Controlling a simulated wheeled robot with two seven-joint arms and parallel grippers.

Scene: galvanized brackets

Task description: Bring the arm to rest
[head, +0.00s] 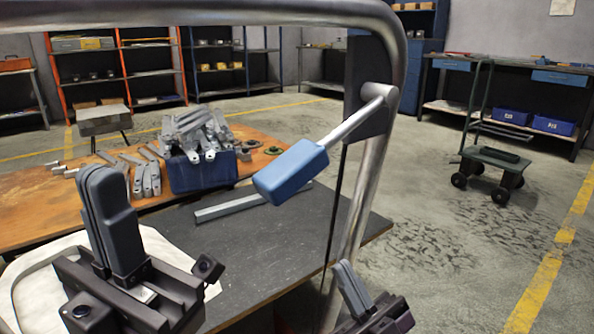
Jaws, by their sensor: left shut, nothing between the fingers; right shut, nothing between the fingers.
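My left gripper (98,178) is at the lower left, fingers pointing up and pressed together, with nothing between them. It appears in front of the near left part of the table. My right gripper (343,268) is at the bottom, right of centre, partly cut off by the lower edge. Its fingers are also together and empty. Galvanized brackets (200,132) are heaped in a blue bin (203,177) on the table, apart from both grippers. More brackets (146,178) lie on the wood left of the bin.
A bent metal tube frame (372,188) with a blue padded handle (290,172) crosses the view. A single grey bar (232,206) lies on the dark table surface (270,238). A cart (494,165) stands on open floor at right.

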